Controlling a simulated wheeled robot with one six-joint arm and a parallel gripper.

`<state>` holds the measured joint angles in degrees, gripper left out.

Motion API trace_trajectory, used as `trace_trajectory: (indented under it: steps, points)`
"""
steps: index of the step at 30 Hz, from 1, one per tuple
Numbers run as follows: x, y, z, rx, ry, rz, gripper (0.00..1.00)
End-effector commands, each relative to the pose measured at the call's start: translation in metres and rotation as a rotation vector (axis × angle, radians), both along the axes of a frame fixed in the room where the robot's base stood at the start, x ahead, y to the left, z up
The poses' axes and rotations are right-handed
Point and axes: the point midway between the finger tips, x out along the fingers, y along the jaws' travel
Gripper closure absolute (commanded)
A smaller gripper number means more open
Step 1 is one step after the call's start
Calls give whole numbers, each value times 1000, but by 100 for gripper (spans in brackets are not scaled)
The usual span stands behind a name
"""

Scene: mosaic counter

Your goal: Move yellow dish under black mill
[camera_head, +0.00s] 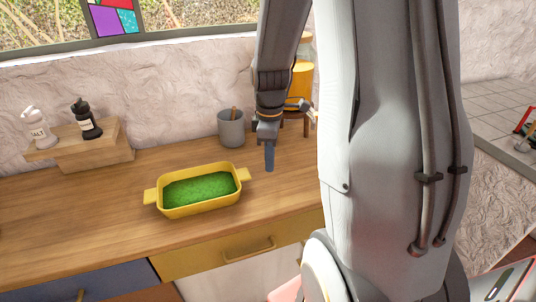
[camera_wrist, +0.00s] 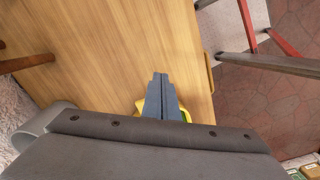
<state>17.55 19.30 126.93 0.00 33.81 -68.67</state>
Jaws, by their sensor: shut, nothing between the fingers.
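The yellow dish (camera_head: 199,208) is a rectangular baking dish with two side handles and a green filling. It sits on the wooden counter in the head view. The black mill (camera_head: 87,121) stands on a small wooden shelf at the back left, beside and above the dish. My gripper (camera_head: 270,166) is shut and empty, pointing down to the right of the dish, apart from it. In the wrist view, my closed fingers (camera_wrist: 161,82) hide most of the dish; only yellow bits (camera_wrist: 141,105) show around them.
A white salt mill (camera_head: 38,128) stands left of the black mill on the wooden shelf (camera_head: 82,156). A grey cup (camera_head: 231,131) stands behind the dish, near my gripper. The counter left of the dish (camera_head: 60,215) is clear.

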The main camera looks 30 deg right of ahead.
Motion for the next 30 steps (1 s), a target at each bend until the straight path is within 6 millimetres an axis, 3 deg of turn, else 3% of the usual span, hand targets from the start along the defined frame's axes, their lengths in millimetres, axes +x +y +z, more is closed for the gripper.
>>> trace_trajectory:
  steps: [11,19,30]
  points:
    - [-1,1,-59,1,3,-1,100]
    - [21,27,-58,-1,-1,1,100]
    - [25,32,-60,0,0,-1,100]
